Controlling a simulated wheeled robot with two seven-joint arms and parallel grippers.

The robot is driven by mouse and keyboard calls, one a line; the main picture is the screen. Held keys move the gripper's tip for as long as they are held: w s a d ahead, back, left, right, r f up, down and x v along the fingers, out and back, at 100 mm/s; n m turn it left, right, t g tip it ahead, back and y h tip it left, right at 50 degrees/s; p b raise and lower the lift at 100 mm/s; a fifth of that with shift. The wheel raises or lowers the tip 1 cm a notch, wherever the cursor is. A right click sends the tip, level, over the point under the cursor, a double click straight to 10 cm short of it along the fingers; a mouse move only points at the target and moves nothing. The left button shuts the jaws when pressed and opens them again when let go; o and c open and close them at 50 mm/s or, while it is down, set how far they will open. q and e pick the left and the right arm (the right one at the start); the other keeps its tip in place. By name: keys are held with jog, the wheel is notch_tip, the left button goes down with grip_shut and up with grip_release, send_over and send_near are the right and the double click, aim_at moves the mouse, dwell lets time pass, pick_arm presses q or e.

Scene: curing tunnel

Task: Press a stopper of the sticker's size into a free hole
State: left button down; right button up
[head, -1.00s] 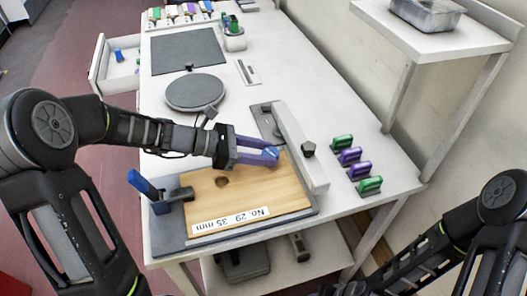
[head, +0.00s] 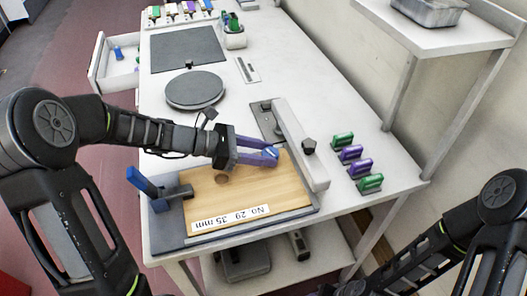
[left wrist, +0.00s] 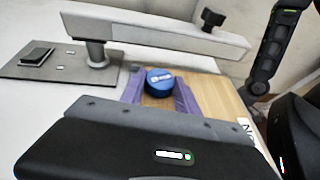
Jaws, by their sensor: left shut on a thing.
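The wooden board (head: 285,195) lies in a dark fixture on the table, with a white sticker (head: 230,218) reading "No. 29 35 mm" along its front edge. My left gripper (head: 262,157), with purple fingers, is shut on a blue round stopper (head: 271,152) at the board's far side, right of that hole. The stopper also shows between the fingers in the left wrist view (left wrist: 158,82). Whether it touches the board or sits over another hole, I cannot tell. My right gripper is out of view.
A grey bar (head: 300,150) with a black knob runs along the board's right side. A blue-handled clamp (head: 142,183) stands at its left. Several green and purple pieces (head: 350,153) stand at the right. A round dark plate (head: 194,90) lies farther back.

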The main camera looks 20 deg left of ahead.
pick_arm(q)
jog(key=shift+f, duration=0.1)
jog(key=c, duration=0.8)
grip_release()
jog(key=shift+o, duration=0.3)
jog(key=shift+o, duration=1.4)
jog(key=shift+f, duration=0.1)
jog(key=shift+r+p, duration=3.1)
jog(key=shift+r, duration=0.55)
